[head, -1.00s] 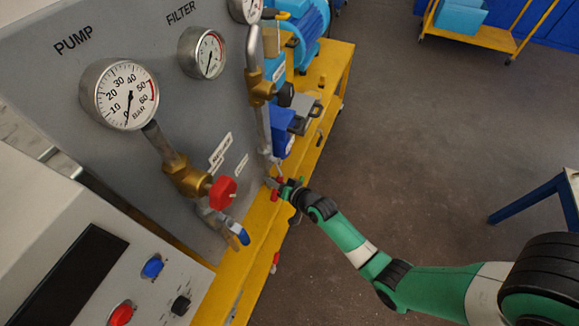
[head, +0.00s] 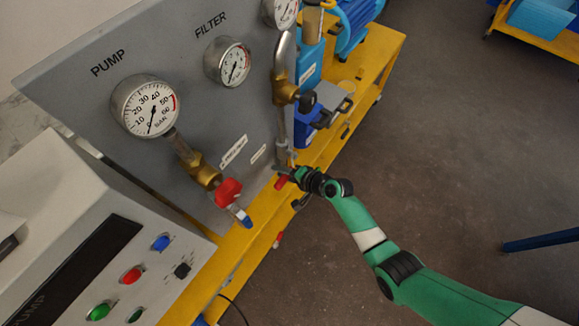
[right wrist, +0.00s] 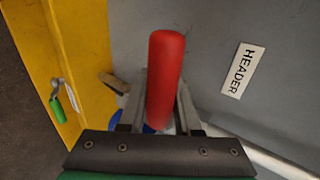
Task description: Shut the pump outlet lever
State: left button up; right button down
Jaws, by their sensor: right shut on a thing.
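My right gripper (head: 285,172) is at the lower edge of the grey panel, below the vertical pipe. It is shut on a red lever handle (right wrist: 166,70), which stands between its two fingers in the right wrist view; its red end (head: 281,183) also shows in the head view. The rest of this lever and its valve are mostly hidden by the gripper. A brass valve with a red knob (head: 229,192) hangs below the PUMP gauge (head: 145,106), apart from the gripper. I cannot read which lever is the pump outlet. My left gripper is not in view.
A HEADER label (right wrist: 243,71) is on the panel beside the held handle. The yellow bench frame (head: 243,240) runs below the panel, with a green-handled part (right wrist: 66,97) on it. A control console (head: 105,240) is at left.

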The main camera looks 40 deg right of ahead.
jog(key=shift+r, duration=0.1)
dwell(0.4)
jog(key=c, duration=0.6)
grip_release()
jog(key=p+v, duration=0.5)
jog(key=v, duration=0.6)
jog(key=shift+s+d, duration=0.2)
jog(key=shift+r, duration=0.15)
